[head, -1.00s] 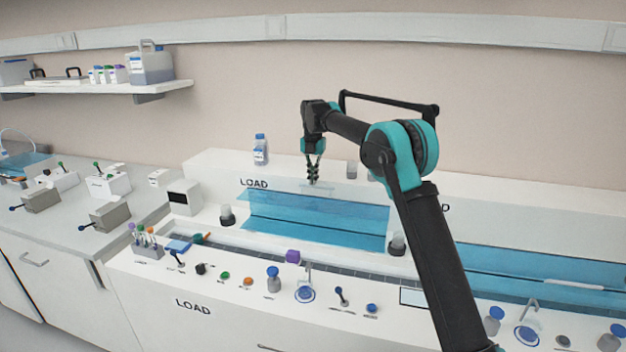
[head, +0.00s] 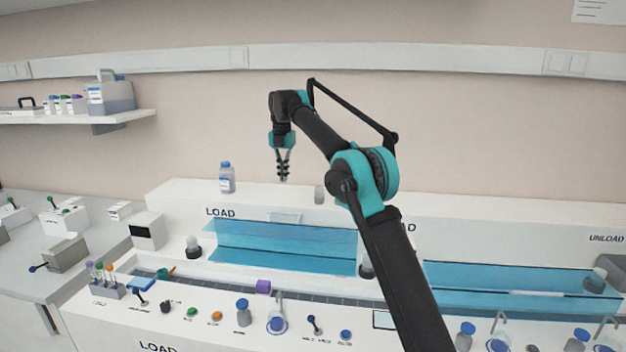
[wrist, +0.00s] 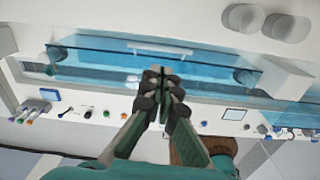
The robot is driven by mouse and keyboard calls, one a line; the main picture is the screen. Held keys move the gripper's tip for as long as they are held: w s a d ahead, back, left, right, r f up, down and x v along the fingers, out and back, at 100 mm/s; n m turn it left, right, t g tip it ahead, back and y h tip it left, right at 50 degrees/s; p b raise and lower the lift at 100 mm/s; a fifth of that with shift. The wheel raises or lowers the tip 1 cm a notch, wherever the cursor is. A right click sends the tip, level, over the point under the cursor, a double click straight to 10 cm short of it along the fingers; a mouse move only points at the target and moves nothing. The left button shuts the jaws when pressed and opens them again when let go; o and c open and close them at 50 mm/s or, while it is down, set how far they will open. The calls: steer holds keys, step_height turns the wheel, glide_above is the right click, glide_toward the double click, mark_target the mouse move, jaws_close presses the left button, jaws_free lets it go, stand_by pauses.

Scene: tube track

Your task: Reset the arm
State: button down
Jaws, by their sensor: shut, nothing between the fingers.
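My arm, black with teal joints, rises from the bottom of the head view and reaches up to the left. My gripper (head: 283,178) hangs at its end, pointing down, above the top of the white machine (head: 460,222) behind the LOAD window. It is shut with nothing between the fingers. In the wrist view my gripper (wrist: 158,78) shows its fingertips together, with the blue LOAD window (wrist: 100,62) below and beyond them. The fingers touch nothing that I can see.
A bottle with a blue cap (head: 226,178) stands on the machine's top, left of my gripper. A small grey cylinder (head: 319,194) stands to its right. A tube rack (head: 107,289) and several knobs line the front panel. The air around my gripper is clear.

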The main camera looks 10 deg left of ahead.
steer(key=s+d+f+m+t, duration=0.1)
steer(key=s+d+f+m, duration=0.1)
steer(key=s+d+m, duration=0.5)
steer(key=d+f+m+t, duration=0.1)
steer(key=d+f+m, duration=0.3)
steer(key=d, duration=0.6)
steer(key=s+d+f+m, duration=0.1)
steer(key=s+d+m, duration=0.4)
steer(key=d, duration=0.4)
steer(key=s+d+f+m, duration=0.5)
steer(key=s+f+m, duration=0.1)
steer(key=s, duration=0.3)
steer(key=s+d+f+m+t, duration=0.1)
steer(key=s+d+f+m, duration=0.5)
steer(key=s, duration=0.4)
steer(key=s+d+f+m+t, duration=0.1)
steer(key=s+d+f+m, duration=0.4)
steer(key=s, duration=0.5)
step_height(320, 180, down, 2)
steer(key=shift+s+d+m, duration=0.15)
steer(key=shift+m, duration=0.65)
